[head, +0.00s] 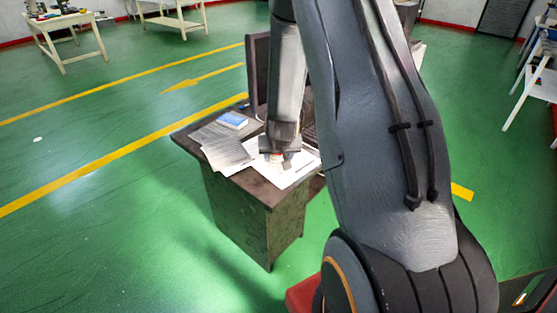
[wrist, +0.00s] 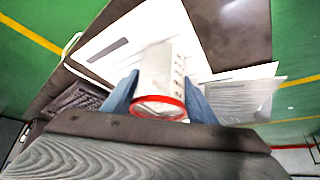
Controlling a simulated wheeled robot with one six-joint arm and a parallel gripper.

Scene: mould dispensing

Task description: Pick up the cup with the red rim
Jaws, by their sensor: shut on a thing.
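The cup (wrist: 168,75) with the red rim shows in the wrist view, white with dark marks on its side and its red rim towards the camera. My gripper (wrist: 160,97) has its two blue-grey fingers on either side of the cup near the rim, shut on it. In the head view my gripper (head: 279,153) is low over the front of the desk, and the cup is mostly hidden there, with only a small red and white patch at the fingers. I cannot tell whether the cup touches the desk.
The dark desk (head: 250,187) holds grey paper sheets (head: 222,148), a blue and white box (head: 233,120) and a dark monitor (head: 258,75). A keyboard (wrist: 80,97) shows in the wrist view. Green floor with yellow lines lies open to the left.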

